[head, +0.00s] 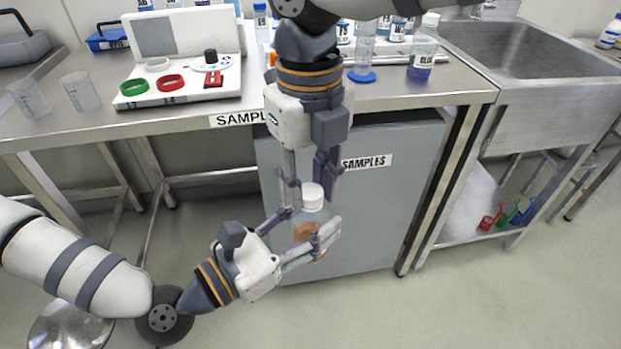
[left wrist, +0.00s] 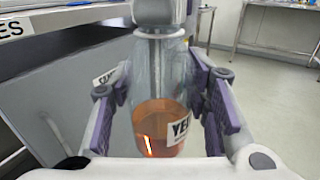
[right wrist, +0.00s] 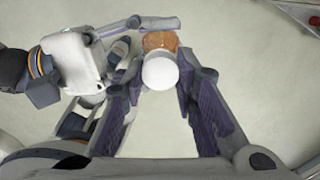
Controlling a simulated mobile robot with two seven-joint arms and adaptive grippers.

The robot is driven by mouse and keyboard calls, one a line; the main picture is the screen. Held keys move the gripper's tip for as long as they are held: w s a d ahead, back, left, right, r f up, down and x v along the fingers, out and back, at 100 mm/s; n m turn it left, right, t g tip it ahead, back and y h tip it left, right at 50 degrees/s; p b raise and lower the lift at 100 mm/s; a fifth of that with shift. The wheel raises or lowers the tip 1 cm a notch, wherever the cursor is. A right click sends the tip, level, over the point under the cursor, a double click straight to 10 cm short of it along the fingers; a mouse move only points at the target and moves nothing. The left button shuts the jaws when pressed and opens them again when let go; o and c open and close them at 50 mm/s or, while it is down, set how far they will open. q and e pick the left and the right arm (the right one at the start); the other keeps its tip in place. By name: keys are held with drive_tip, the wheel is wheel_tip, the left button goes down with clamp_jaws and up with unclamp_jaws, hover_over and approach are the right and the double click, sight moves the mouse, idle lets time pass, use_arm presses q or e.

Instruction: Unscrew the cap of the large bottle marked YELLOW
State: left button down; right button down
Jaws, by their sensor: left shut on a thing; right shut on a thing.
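The large bottle (head: 306,232) is clear with orange liquid low inside and a white cap (head: 312,191). It is upright, in front of the grey cabinet and below the table top. Its label, partly hidden, reads "YEL" in the left wrist view (left wrist: 180,128). My left gripper (head: 307,228) is shut on the bottle's body from the side. My right gripper (head: 308,186) points down from above and is shut on the cap, which shows between its fingers in the right wrist view (right wrist: 160,72). The thread under the cap cannot be made out.
The steel table (head: 405,95) behind holds a white stand (head: 185,90) with red and green rings, clear beakers (head: 80,92) and a blue-liquid bottle (head: 424,50). The grey cabinet (head: 400,190) stands close behind the bottle. A sink (head: 535,55) is at right. The front floor is clear.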

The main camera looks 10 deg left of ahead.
drive_tip(key=n, duration=0.3)
drive_tip(key=shift+d, duration=0.1)
drive_tip(key=shift+r, duration=0.15)
idle(0.4)
drive_tip(key=shift+r, duration=1)
